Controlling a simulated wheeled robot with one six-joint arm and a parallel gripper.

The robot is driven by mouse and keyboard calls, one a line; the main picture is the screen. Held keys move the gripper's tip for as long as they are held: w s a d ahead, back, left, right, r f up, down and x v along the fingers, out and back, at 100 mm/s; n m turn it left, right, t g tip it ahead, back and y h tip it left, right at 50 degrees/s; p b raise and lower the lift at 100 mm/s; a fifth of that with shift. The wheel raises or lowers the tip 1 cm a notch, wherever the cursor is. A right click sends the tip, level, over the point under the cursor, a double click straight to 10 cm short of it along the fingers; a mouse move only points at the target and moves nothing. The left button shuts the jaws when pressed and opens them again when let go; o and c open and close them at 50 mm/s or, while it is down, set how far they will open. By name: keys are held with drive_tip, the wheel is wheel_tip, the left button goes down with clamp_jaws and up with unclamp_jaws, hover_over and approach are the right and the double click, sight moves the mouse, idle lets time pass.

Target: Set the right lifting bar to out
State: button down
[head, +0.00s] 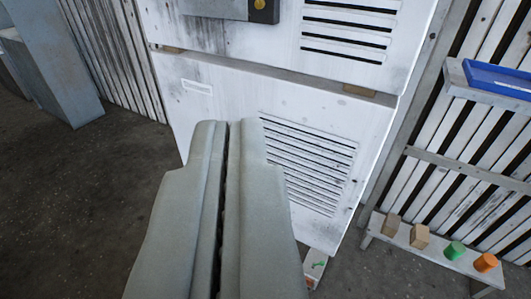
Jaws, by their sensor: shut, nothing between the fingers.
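My gripper (228,128) is shut and empty, its two grey fingers side by side in the lower middle of the head view. It is in front of the white blower housing (225,105) and covers part of its lower panel. No part stands out clearly as the right lifting bar. A small brown piece (358,90) shows at the right end of the seam between the upper and lower panels, and another (172,50) at its left end. I cannot tell whether either is a lifting bar. My gripper is apart from the right piece.
A small pale object with a green mark (315,265) is at the housing's foot. On the right, a low bench (440,258) holds wooden blocks and green and orange pieces; a blue tray (500,80) sits above. A grey cabinet (55,65) stands left. The left floor is clear.

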drive_tip(key=c, duration=1.5)
unclamp_jaws()
drive_tip(key=w+d+f+n+g+h, duration=0.1)
drive_tip(key=w+d+f+n+g, duration=0.15)
drive_tip(key=w+f, duration=1)
drive_tip(key=w+d+f+n+g, duration=0.2)
drive_tip(key=w+d+f+g, duration=0.15)
drive_tip(key=w+f, duration=0.85)
drive_tip(key=w+d+f+n+g, duration=0.1)
drive_tip(key=w+d+f+g, duration=0.2)
drive_tip(key=f, duration=0.7)
drive_tip(key=w+d+f+n, duration=0.15)
drive_tip(key=w+f, duration=0.35)
drive_tip(key=f, duration=0.5)
drive_tip(key=s+d+f+n+g, duration=0.1)
drive_tip(key=s+d+f+g, duration=0.15)
drive_tip(key=f, duration=1.05)
drive_tip(key=s+d+f+n+g, duration=0.2)
drive_tip(key=d+f, duration=0.1)
drive_tip(key=f, duration=1)
drive_tip(key=s+d+f+n+g, duration=0.1)
drive_tip(key=s+d+f+g, duration=0.1)
drive_tip(key=f, duration=1.6)
drive_tip(key=w+d+f, duration=0.1)
drive_tip(key=f, duration=0.5)
drive_tip(key=w+d+f, duration=0.1)
drive_tip(key=f, duration=0.4)
drive_tip(key=shift+w+f, duration=0.2)
drive_tip(key=shift+f, duration=0.05)
